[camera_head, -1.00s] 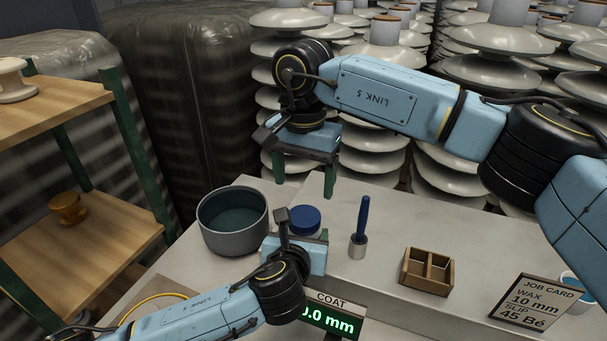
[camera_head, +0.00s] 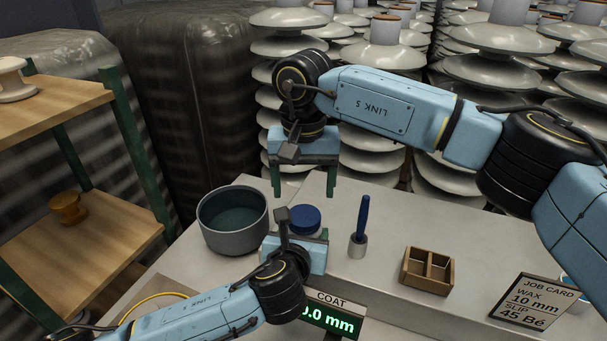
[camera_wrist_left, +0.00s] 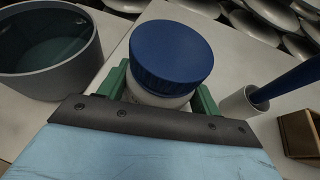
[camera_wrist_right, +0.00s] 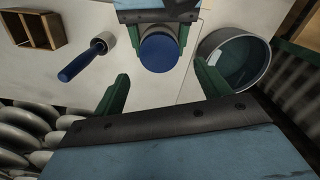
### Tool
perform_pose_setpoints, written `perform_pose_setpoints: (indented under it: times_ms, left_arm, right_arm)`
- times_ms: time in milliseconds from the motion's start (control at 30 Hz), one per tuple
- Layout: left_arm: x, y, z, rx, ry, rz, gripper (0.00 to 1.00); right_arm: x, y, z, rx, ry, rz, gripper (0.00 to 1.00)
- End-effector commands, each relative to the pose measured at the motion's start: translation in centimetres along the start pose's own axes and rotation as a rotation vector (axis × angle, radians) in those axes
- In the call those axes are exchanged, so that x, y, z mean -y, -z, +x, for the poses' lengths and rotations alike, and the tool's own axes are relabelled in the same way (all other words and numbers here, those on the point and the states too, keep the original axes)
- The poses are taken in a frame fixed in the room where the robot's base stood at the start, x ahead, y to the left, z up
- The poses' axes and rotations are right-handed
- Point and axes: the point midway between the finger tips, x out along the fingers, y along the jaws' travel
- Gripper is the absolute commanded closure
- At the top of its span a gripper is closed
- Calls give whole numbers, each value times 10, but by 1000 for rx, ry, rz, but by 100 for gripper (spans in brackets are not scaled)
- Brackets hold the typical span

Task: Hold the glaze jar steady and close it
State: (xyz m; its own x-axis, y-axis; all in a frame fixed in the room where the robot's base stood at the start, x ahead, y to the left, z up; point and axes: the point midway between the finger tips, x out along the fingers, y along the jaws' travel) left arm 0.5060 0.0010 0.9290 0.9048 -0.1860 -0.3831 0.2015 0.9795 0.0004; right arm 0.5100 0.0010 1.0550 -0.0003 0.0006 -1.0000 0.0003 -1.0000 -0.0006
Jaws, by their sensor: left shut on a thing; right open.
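The glaze jar has a blue lid (camera_head: 305,217) on top and a white body (camera_wrist_left: 150,98). It stands upright on the bench. My left gripper (camera_wrist_left: 160,95) is shut around the jar's body, with one green finger on each side. The jar and lid also show in the right wrist view (camera_wrist_right: 159,52). My right gripper (camera_head: 304,192) is open and empty, its green fingers pointing down above and behind the jar. Whether the lid is fully seated or tightened I cannot tell.
A grey pot (camera_head: 233,228) of dark liquid stands left of the jar. A blue-handled tool (camera_head: 363,218) in a small holder stands right of it, then a wooden two-part box (camera_head: 427,271). A coat display (camera_head: 333,318) and job card (camera_head: 539,301) are nearer. Insulator stacks (camera_head: 385,100) rise behind.

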Motion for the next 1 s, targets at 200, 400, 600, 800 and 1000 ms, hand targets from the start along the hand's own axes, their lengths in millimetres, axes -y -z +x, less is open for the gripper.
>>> perform_pose_setpoints:
  times_ms: [200,400,600,800,1000]
  left_arm:
    - [0,1,0,-1,1,0,100]
    - [0,1,0,-1,1,0,100]
    - [0,0,0,-1,1,0,100]
    - [0,0,0,-1,1,0,100]
    - [0,0,0,-1,1,0,100]
  right_arm:
    - [0,-1,36,3,1,1,25]
    - [0,0,57,1,1,0,25]
    - [0,0,62,-1,0,0,25]
    - [0,0,61,-1,0,0,27]
    - [0,0,61,-1,1,0,53]
